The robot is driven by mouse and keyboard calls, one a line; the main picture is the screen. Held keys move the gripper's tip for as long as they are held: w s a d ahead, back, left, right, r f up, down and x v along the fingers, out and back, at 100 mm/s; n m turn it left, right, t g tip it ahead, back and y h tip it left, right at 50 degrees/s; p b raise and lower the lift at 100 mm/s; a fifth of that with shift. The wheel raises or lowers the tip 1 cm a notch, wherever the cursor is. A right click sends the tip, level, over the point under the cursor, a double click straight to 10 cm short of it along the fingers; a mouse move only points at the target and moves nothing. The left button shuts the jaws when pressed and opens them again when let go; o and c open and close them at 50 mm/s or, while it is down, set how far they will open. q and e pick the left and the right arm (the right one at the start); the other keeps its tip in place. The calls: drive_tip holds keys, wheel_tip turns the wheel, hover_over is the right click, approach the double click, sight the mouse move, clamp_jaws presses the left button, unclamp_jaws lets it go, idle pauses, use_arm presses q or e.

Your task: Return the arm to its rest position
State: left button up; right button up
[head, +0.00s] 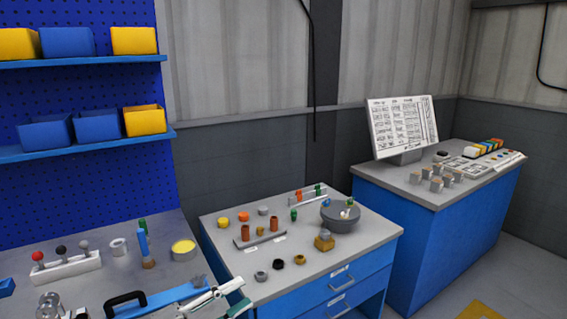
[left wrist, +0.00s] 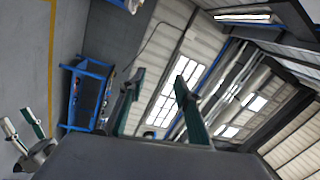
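My left gripper (head: 238,296) shows at the bottom edge of the head view, with white links and a green finger pad, in front of the near workbench. In the left wrist view, the same gripper's two dark green fingers (left wrist: 158,80) stand apart with nothing between them. What looks like my right gripper (left wrist: 20,124) shows at the lower left of that view, its two fingers spread and empty. It does not show in the head view.
A workbench (head: 205,243) with a black handle (head: 124,298) and knobs lies at the left. A middle table (head: 340,252) holds a flanged part and small parts. A blue cabinet (head: 405,243) with a sign (head: 403,127) stands right. Floor shows at lower right.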

use_arm(q)
drive_tip(key=s+a+f+n+t+y, duration=0.2)
drive_tip(key=s+a+f+n+y, duration=0.1)
drive_tip(key=f+n+y, duration=0.3)
drive_tip(key=s+a+f+n+t+y, duration=0.2)
drive_tip(key=a+f+n+y, duration=0.1)
drive_tip(key=f+n, duration=0.6)
drive_tip(key=s+a+f+n+g+y, duration=0.2)
drive_tip(key=s+f+n, duration=0.1)
drive_tip(key=s+f, duration=0.4)
drive_tip(key=s+a+f+n+g+y, duration=0.2)
drive_tip(key=s+f+n, duration=0.2)
drive_tip(key=s+f, duration=0.4)
drive_tip(key=shift+s+a+f+g+y, duration=0.3)
drive_tip(key=shift+f+y, duration=0.1)
drive_tip(key=shift+f, duration=0.15)
